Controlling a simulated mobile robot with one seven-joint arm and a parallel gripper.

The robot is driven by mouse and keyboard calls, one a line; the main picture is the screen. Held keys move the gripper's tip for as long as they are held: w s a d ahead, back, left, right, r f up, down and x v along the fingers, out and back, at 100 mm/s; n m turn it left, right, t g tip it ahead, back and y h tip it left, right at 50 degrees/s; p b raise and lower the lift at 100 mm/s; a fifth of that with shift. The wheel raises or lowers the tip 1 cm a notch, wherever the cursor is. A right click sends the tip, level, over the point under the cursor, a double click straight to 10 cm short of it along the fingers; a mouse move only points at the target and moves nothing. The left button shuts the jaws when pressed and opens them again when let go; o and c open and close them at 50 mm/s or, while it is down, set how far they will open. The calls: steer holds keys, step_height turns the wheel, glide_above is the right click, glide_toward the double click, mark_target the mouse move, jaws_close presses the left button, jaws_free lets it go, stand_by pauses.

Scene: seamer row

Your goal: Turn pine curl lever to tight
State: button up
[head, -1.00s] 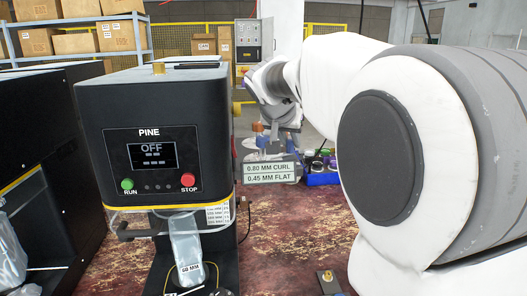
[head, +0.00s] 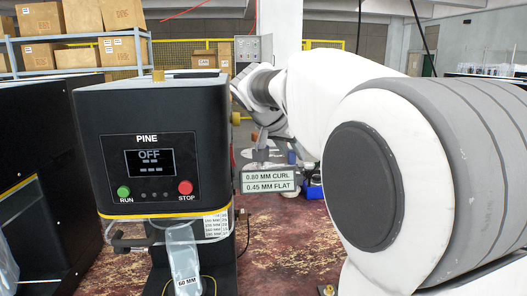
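The pine seamer (head: 150,115) is a black machine left of centre, with the name PINE on its front. Its display (head: 149,162) reads OFF. A green RUN button (head: 124,192) and a red STOP button (head: 185,187) sit below. A small brass part (head: 235,118) shows at its right side; I cannot tell whether it is the curl lever. No lever marked tight is readable. My arm comes in from the right and reaches beside the machine. My gripper (head: 272,146) is small, just above and partly behind the sign; its fingers cannot be made out.
A sign (head: 269,183) reads 0.80 MM CURL, 0.45 MM FLAT. Another black machine (head: 35,170) is close on the left. Shelves with boxes (head: 80,57) stand behind. Worn red floor shows on the right.

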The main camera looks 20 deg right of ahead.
steer(key=shift+o, duration=1.2)
steer(key=shift+r, duration=0.1)
steer(key=p+v, duration=0.2)
steer(key=v, duration=1.5)
steer(key=shift+a, duration=0.15)
